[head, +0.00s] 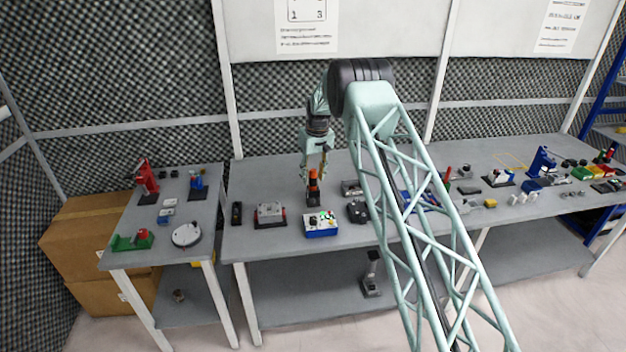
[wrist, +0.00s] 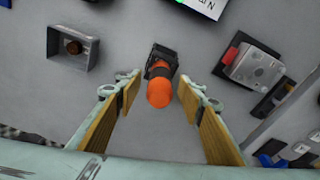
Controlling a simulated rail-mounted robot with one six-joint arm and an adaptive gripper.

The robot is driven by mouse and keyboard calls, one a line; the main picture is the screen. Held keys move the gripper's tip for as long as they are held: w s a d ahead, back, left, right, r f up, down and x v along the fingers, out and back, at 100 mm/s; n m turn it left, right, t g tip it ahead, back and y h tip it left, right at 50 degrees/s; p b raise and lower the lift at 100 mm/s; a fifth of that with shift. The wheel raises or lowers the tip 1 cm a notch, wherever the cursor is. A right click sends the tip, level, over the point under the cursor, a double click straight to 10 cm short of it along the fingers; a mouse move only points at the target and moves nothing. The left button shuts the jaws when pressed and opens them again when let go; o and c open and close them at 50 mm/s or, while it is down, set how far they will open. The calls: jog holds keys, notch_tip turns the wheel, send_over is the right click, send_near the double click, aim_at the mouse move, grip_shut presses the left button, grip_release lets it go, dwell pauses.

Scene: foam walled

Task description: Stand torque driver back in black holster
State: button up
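The torque driver (head: 313,180) has an orange handle and a dark band. It stands upright in the black holster (head: 313,199) on the middle table. In the wrist view the driver's orange end (wrist: 159,92) points up toward the camera, and the holster (wrist: 156,60) shows just behind it. My gripper (head: 314,177) is above the holster, pointing down. In the wrist view its two yellow-padded fingers (wrist: 158,90) are spread, one on each side of the driver, with clear gaps between pads and handle. The driver's lower part is hidden inside the holster.
A blue box with buttons (head: 321,225) stands in front right of the holster. A grey device on a dark base (head: 270,214) is to the left, also seen in the wrist view (wrist: 256,68). A grey open tray (wrist: 73,49) lies on the other side. Bare tabletop surrounds the holster.

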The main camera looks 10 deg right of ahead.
notch_tip(320, 180, up, 11)
jog(key=s, duration=0.1)
jog(key=shift+s+d, duration=0.2)
jog(key=shift+s, duration=0.1)
dwell(1.0)
jog(key=s+r+m+b, duration=0.1)
jog(key=s+r+b, duration=0.4)
jog(key=s+r, duration=2.05)
jog(key=s+r+t+b, duration=0.1)
jog(key=s+r, duration=0.2)
jog(key=s, duration=0.9)
jog(key=s+r+b, duration=0.2)
jog(key=s+r, duration=0.2)
jog(key=s, duration=0.8)
jog(key=s+f+b, duration=0.1)
jog(key=s+f, duration=0.2)
jog(key=s, duration=0.8)
jog(key=s+f+m+b, duration=0.1)
jog(key=s+f, duration=0.3)
jog(key=s, duration=0.7)
jog(key=s+f+t+b, duration=0.1)
jog(key=s+f+b, duration=0.1)
jog(key=s, duration=0.9)
jog(key=shift+a+f+m, duration=0.2)
jog(key=shift+f+m, duration=0.2)
jog(key=shift+f, duration=0.5)
